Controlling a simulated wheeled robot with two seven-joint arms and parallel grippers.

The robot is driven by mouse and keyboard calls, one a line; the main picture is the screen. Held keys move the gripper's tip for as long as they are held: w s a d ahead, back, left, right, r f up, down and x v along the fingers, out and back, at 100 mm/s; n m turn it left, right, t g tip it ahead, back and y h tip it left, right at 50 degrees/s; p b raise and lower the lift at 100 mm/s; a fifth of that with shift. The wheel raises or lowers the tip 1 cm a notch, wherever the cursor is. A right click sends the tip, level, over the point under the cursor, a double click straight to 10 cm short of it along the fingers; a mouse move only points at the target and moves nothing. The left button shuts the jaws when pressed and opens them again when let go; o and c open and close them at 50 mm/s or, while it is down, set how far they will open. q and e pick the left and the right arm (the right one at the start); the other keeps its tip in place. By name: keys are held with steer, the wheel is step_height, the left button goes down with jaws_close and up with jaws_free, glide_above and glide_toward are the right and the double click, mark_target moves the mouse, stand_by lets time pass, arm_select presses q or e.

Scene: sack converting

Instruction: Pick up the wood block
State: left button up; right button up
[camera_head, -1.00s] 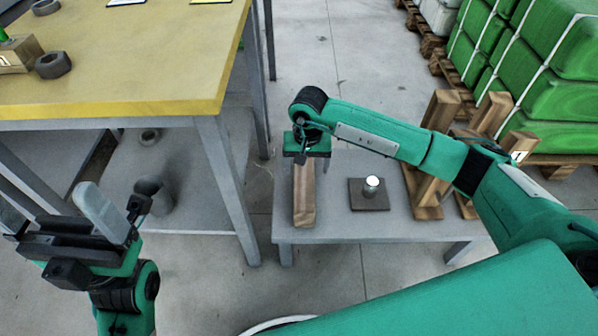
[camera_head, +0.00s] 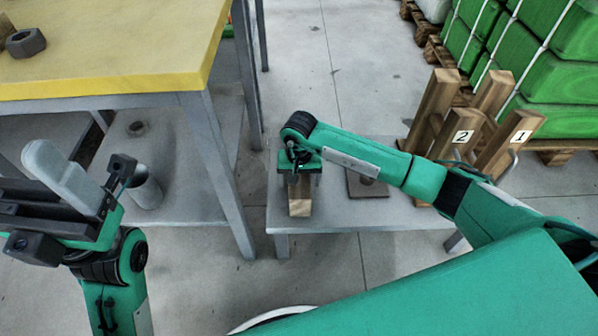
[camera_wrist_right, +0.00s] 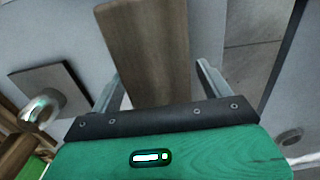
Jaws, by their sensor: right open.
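The wood block (camera_head: 300,207) lies on the low grey table, mostly covered in the head view by my right gripper (camera_head: 298,182). In the right wrist view the block (camera_wrist_right: 147,45) runs lengthwise between the two fingers of my right gripper (camera_wrist_right: 162,85). The fingers are apart, with a visible gap on each side of the block, wider on the right. Whether the fingertips reach down past the block's top is unclear. My left gripper (camera_head: 65,185) is at the far left, away from the block, one grey finger clearly showing.
The low grey table (camera_head: 350,217) also bears a dark square plate (camera_head: 368,187), with a metal knob beside or on it in the wrist view (camera_wrist_right: 40,108). Wooden stands (camera_head: 470,125) labelled 1 and 2 are right. A yellow-topped table (camera_head: 110,60) stands left.

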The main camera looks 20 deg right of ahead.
steer(key=shift+f, duration=0.75)
steer(key=shift+c, duration=0.4)
steer(key=shift+r, duration=0.1)
steer(key=c, duration=1.6)
steer(key=shift+o, duration=0.2)
steer(key=shift+r, duration=0.1)
